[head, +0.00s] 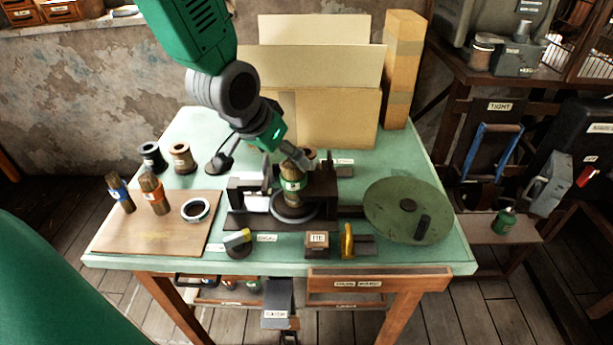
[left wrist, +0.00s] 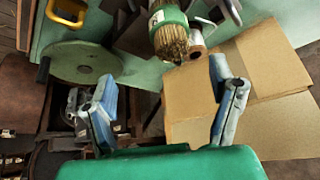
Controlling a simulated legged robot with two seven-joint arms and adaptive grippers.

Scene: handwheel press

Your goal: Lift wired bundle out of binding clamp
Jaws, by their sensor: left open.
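The bundle (head: 291,186) of brown sticks with a green band stands upright in the binding clamp (head: 322,188), between its pale left block and dark right block. In the left wrist view the bundle (left wrist: 171,42) shows its cut stick ends and green band at the top. Whether a finger touches the bundle cannot be told. My right gripper is not in view.
A green handwheel (head: 385,212) lies right of the clamp. Cardboard boxes (head: 335,118) stand behind. Two more bundles, one blue-banded (head: 121,194) and one orange-banded (head: 153,193), stand on a wooden board (head: 150,238) at left. Spools (head: 181,158) and small blocks (head: 317,244) are nearby.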

